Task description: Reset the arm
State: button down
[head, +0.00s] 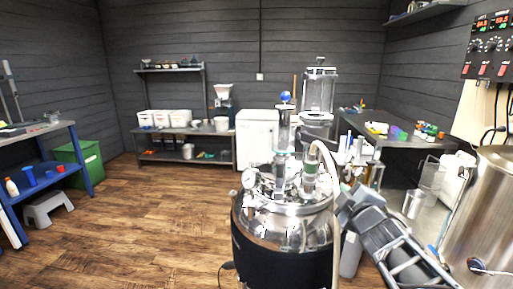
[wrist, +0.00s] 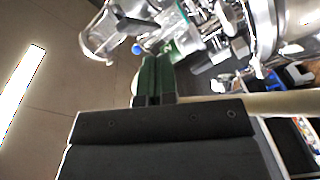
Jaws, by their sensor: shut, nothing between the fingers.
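My gripper (wrist: 153,80) shows in the wrist view as two green fingers side by side, pressed together with nothing between them. The dark gripper body fills the lower part of that view. In the head view my grey arm reaches up from the lower right, with its end beside the steel kettle (head: 284,227). The fingertips are hard to make out there among the fittings. A pale hose (head: 331,175) curves down the kettle's right side, close to my arm's end. Glass and steel fittings show beyond the fingers in the wrist view; I cannot tell whether anything touches.
A tall steel tank (head: 482,215) stands at the right, near my arm. A dark bench (head: 408,142) with small coloured items is behind. A workbench (head: 38,130), a green bin (head: 80,160) and a grey step stool (head: 48,207) are at the left. The wooden floor at centre left is clear.

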jog(key=s+a+f+m+g+p, duration=0.2)
jog(key=s+a+m+g+p, duration=0.1)
jog(key=s+m+g+p, duration=0.3)
jog(key=s+a+f+m+g+p, duration=0.3)
jog(key=s+m+g+p, duration=0.2)
jog(key=s, duration=0.5)
jog(key=m+g, duration=0.1)
jog(key=g, duration=0.1)
jog(key=shift+s+g+p, duration=0.3)
jog(key=shift+g+p, duration=0.05)
jog(key=shift+g, duration=0.05)
jog(key=shift+a, duration=0.1)
